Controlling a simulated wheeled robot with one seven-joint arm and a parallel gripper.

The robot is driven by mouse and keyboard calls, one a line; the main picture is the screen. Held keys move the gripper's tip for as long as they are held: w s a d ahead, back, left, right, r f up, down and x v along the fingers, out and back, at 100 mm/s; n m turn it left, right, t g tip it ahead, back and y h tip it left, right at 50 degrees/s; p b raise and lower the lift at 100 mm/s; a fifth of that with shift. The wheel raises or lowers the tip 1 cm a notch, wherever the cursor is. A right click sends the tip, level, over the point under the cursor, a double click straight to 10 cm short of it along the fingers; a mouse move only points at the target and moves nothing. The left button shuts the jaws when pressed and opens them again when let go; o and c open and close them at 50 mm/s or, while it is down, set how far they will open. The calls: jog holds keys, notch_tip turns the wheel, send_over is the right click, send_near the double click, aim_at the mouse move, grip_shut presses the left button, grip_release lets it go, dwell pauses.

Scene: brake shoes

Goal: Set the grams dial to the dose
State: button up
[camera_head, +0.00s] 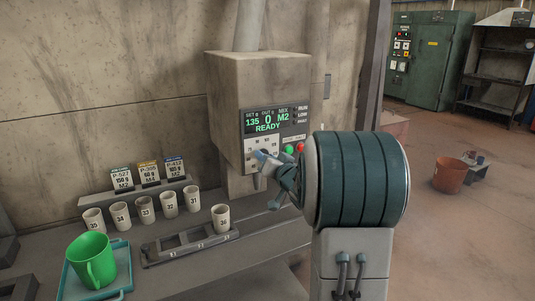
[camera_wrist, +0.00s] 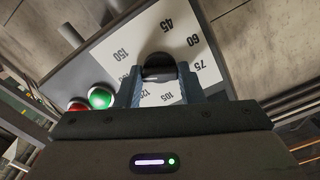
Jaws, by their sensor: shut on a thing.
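The dosing machine (camera_head: 232,100) stands against the wall with a lit display (camera_head: 268,120) that reads SET 135, OUT 0, MIX M2, READY. The grams dial's dark knob (camera_wrist: 160,68) sits on a white scale (camera_wrist: 190,50) with marks including 45, 60, 75, 105 and 150 in the wrist view. My gripper (camera_head: 264,163) is at the dial, and its two fingers (camera_wrist: 160,88) are shut on the knob from both sides. The knob's pointer is hard to make out, and my gripper hides part of the scale. Three dose cards (camera_head: 148,174) stand left, reading P-527 150 g M2, P-305 60 g and P-412 105 g.
A green button (camera_wrist: 100,96) and a red button (camera_wrist: 77,105) sit close beside the dial. Several numbered cups (camera_head: 145,209) stand on the bench, with cup 36 (camera_head: 221,218) at the rack (camera_head: 165,256). A green mug (camera_head: 92,262) stands on a teal tray (camera_head: 122,284).

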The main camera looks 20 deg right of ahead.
jog(key=shift+m+p, duration=1.05)
jog(key=shift+m, duration=1.25)
jog(key=shift+f, duration=0.1)
jog(key=o, duration=1)
jog(key=s, duration=0.4)
jog(key=s+b, duration=0.1)
jog(key=s, duration=0.4)
jog(key=s+b, duration=0.1)
jog(key=s, duration=0.4)
jog(key=shift+d, duration=0.25)
jog(key=shift+w, duration=0.1)
